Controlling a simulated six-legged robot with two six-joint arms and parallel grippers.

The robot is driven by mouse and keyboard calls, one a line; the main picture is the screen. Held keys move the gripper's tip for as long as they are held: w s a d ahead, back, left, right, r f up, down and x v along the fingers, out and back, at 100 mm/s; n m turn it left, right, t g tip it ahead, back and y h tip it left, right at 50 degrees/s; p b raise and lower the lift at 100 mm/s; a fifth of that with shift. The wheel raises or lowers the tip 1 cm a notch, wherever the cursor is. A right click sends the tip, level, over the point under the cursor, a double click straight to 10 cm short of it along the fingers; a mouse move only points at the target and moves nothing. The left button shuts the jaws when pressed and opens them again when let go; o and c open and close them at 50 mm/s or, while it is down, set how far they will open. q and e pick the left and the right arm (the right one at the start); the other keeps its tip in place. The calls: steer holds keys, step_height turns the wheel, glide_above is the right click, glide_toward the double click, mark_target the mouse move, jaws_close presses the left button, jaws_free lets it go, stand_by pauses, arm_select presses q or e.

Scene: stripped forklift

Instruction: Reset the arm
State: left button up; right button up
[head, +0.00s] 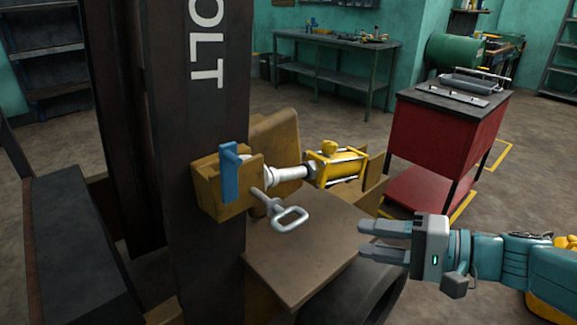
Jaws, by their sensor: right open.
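My right gripper (384,241) comes in from the right, over the area just right of the forklift's brown plate. It is open, with its two fingers pointing left and nothing between them. The left gripper is not in view. On the dark mast (203,150) sits a tan bracket block (207,185) with an upright blue lever (229,172). A grey metal handle with a loop end (290,217) sticks out below the block. A yellow cylinder (338,168) with a silver rod (290,172) extends right from the block. The gripper is apart from all of these.
A brown flat plate (305,250) lies below the handle, with a dark wheel (366,290) beside it. A red tool cart (440,130) stands at the right behind my gripper. A workbench (335,55) is at the back. Open floor (330,120) lies between bench and forklift.

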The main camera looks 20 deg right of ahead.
steer(key=shift+f, duration=0.1)
steer(key=s+a+f+g+h+p, duration=0.1)
steer(key=a+f+g, duration=0.15)
steer(key=f, duration=0.55)
steer(key=a+f+n+g+h+p, duration=0.1)
steer(key=f+g, duration=0.2)
steer(key=f, duration=0.6)
steer(key=s+a+f+g+h+p, duration=0.1)
steer(key=a+f+g+h, duration=0.15)
steer(key=f, duration=0.55)
steer(key=s+a+f+n+g+h+p, duration=0.1)
steer(key=s+a+f+n, duration=0.2)
steer(key=f, duration=0.4)
steer(key=s+a+f+n+g+h+p, duration=0.1)
steer(key=s+a+f+n+g, duration=0.1)
steer(key=s+a+f+n, duration=0.2)
steer(key=a+f, duration=0.3)
steer(key=f, duration=0.1)
steer(key=shift+s+f+n, duration=0.15)
steer(key=shift+s+n, duration=0.15)
steer(key=shift+s, duration=0.05)
